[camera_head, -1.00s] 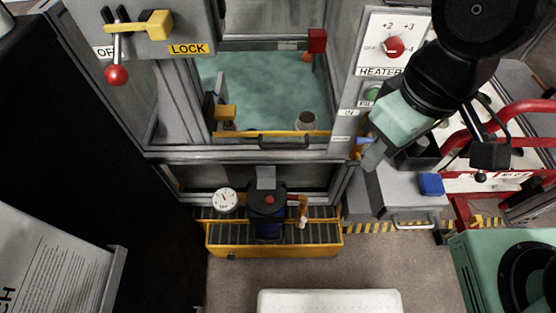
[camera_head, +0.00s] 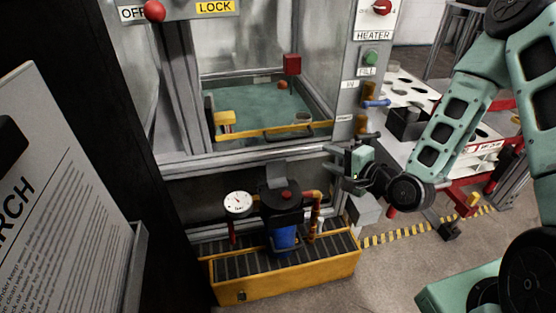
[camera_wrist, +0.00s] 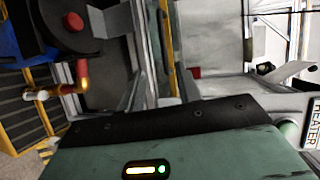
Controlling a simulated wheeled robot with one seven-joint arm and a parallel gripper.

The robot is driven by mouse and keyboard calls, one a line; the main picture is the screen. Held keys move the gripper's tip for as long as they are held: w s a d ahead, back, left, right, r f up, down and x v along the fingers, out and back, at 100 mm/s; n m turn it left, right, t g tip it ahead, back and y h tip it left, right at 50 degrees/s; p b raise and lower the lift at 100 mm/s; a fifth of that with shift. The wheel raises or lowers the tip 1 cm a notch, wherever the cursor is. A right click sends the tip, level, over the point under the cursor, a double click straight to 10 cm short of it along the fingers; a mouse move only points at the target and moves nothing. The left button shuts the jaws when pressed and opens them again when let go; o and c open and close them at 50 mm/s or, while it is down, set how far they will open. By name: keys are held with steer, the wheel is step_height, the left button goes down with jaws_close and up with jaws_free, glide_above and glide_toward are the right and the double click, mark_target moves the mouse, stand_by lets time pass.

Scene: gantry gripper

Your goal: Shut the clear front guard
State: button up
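The clear front guard is on the framed machine enclosure. I take the yellow-edged strip (camera_head: 268,132) with a dark handle, low in the opening, as its lower edge. The clear sheet is hard to make out, and I cannot tell how far the guard stands open. My gripper (camera_head: 340,163) is at the right of the enclosure's front, below and right of that strip and apart from it. In the wrist view my gripper (camera_wrist: 160,82) has its grey fingers apart with nothing held, and a yellow edge (camera_wrist: 172,55) shows beyond them.
A blue pump (camera_head: 285,235) with a dial gauge (camera_head: 238,203) and copper pipe stands on a yellow-edged grate (camera_head: 290,285) below the enclosure. The heater panel (camera_head: 374,25) rises at right. A white tray table (camera_head: 420,90) stands behind my arm.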

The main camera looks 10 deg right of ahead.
mark_target(292, 138)
steer(key=shift+m+t, duration=0.3)
steer(key=shift+m, duration=0.1)
steer(key=x, duration=0.5)
steer(key=b+x, duration=0.1)
steer(key=x, duration=1.1)
steer(key=shift+w+d+f+b, duration=0.1)
steer(key=shift+d+f+b, duration=0.2)
steer(key=shift+b, duration=0.05)
jaws_close()
